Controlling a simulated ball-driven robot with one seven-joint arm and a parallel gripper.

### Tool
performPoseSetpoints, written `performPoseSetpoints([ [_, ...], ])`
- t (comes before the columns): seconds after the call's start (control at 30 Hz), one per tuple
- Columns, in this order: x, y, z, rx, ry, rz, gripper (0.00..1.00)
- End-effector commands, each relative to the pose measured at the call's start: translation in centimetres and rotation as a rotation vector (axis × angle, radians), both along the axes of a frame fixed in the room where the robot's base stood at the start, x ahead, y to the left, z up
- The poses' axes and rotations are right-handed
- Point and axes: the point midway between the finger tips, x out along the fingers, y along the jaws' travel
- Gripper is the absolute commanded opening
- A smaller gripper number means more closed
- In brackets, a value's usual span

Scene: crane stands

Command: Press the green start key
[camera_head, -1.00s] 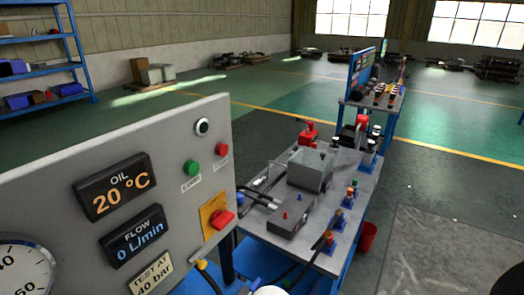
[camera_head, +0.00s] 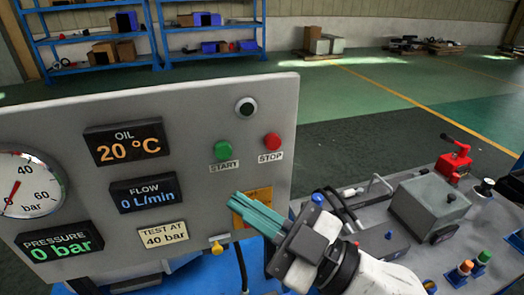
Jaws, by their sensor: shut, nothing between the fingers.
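The green start key (camera_head: 222,151) sits on the upright grey panel (camera_head: 190,105) in the head view, with a START label under it. My gripper (camera_head: 240,203) is in front of the panel, below and slightly right of the key. Its teal fingers are shut and empty and point up and left. They look apart from the key; the exact gap to the panel cannot be told. The gripper hides most of the yellow plate (camera_head: 240,219) on the panel.
A gauge (camera_head: 28,187) and displays fill the panel's left. A bench (camera_head: 395,235) with a grey box (camera_head: 430,205) and a red valve (camera_head: 455,160) stands right.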

Motion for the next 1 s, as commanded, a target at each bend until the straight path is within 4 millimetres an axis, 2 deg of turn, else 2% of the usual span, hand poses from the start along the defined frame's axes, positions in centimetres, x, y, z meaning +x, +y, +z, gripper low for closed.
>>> performPoseSetpoints([
  [0.47,0.3,0.1,0.2,0.003,-0.007,0.001,0.0],
  [0.67,2.1,0.6,0.4,0.004,-0.005,0.001,0.0],
  [1.0,6.4,1.9,-0.1,0.003,-0.007,0.0,0.0],
])
